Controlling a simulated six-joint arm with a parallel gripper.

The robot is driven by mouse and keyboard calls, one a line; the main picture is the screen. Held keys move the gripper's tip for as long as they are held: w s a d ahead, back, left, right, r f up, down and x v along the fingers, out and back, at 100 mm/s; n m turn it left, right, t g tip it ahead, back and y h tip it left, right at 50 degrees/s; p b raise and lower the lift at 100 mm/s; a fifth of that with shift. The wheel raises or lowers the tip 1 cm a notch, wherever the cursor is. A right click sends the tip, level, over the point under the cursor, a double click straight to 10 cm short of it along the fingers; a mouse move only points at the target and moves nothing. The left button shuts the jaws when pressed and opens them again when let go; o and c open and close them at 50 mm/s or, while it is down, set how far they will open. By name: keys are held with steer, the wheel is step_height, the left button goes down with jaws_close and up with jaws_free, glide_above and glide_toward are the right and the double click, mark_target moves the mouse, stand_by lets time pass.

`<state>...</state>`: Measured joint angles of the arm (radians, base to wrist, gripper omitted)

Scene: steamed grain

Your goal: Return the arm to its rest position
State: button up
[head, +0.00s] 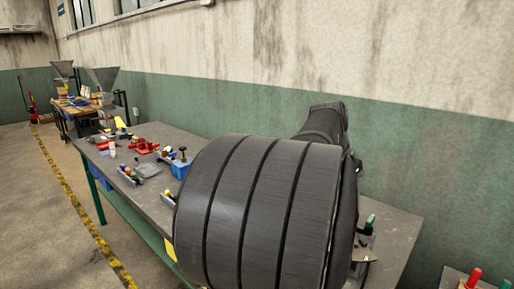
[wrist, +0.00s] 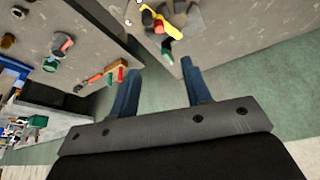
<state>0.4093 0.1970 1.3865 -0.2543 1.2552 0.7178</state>
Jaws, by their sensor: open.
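My gripper (wrist: 160,66) shows in the wrist view with its two blue fingers spread apart. Nothing is between them. Beyond the fingertips are a grey tabletop edge and the green lower wall. In the head view a large dark ribbed part of my own arm fills the middle and hides part of the workbench (head: 165,133). My gripper cannot be made out in that view.
The bench holds red parts (head: 143,146), a blue bin (head: 180,168) and a small tray (head: 146,171). Metal hoppers (head: 104,78) stand further back. In the wrist view a yellow-handled tool (wrist: 158,22) lies near the fingers.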

steer(key=x, duration=1.5)
steer(key=shift+d+f, duration=0.2)
steer(key=shift+r, duration=0.15)
